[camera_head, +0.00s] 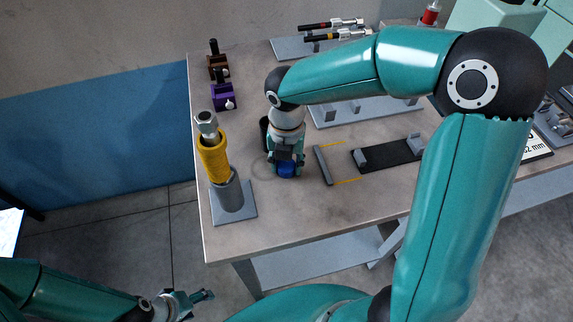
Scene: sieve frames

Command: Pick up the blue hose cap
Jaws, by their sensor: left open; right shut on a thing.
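The blue hose cap (287,169) is a small round blue piece low over the table, to the right of the yellow hose post. My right gripper (286,164) comes down from above and is shut on the cap. The gripper's fingers hide part of it, and I cannot tell whether it touches the table. My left gripper (202,296) is open and empty, low in front of the table at the bottom left.
A yellow hose (213,158) with a metal fitting stands on a grey post (231,196) at the table's (300,222) left front. A black fixture (385,155) lies right of my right gripper. Purple (222,95) and brown (217,68) blocks stand at the back left.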

